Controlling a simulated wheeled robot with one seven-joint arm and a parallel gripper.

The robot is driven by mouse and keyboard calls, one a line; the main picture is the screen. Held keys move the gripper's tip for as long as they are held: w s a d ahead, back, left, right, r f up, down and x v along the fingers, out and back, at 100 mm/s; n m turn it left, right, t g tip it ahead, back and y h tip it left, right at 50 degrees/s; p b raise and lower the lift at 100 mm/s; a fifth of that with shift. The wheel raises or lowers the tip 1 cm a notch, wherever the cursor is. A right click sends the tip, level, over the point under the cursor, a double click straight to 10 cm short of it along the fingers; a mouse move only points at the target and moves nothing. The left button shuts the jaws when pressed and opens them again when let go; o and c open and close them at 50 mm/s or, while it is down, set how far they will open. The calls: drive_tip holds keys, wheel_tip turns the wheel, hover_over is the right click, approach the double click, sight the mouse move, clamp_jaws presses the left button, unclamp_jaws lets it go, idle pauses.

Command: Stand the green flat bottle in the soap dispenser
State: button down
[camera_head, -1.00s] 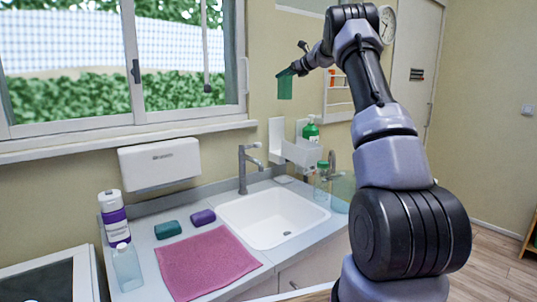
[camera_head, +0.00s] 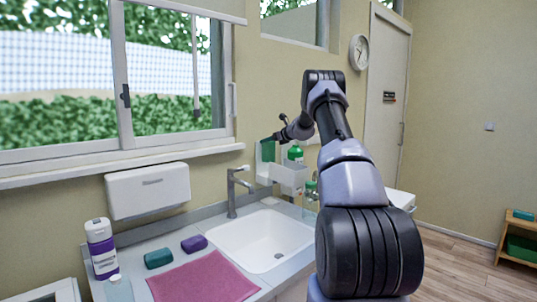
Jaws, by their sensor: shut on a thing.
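My gripper (camera_head: 272,138) is shut on the green flat bottle (camera_head: 268,151) and holds it upright by its top. The bottle shows as a small dark green shape in front of the white back of the soap dispenser (camera_head: 290,177), which is fixed to the wall right of the tap. I cannot tell whether the bottle's lower end is inside the dispenser or in front of it; the dispenser's front wall may hide it. A green pump bottle with a white label (camera_head: 295,154) stands in the dispenser's right part. My fingertips are too small to see clearly.
Below are the white sink (camera_head: 262,240) and grey tap (camera_head: 233,190). A clear bottle (camera_head: 310,195) stands under the dispenser. A white wall box (camera_head: 148,190) hangs left.

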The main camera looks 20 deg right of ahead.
sight(273, 151)
drive_tip(key=shift+f, duration=2.75)
drive_tip(key=shift+f, duration=0.15)
drive_tip(key=shift+c, duration=0.8)
unclamp_jaws()
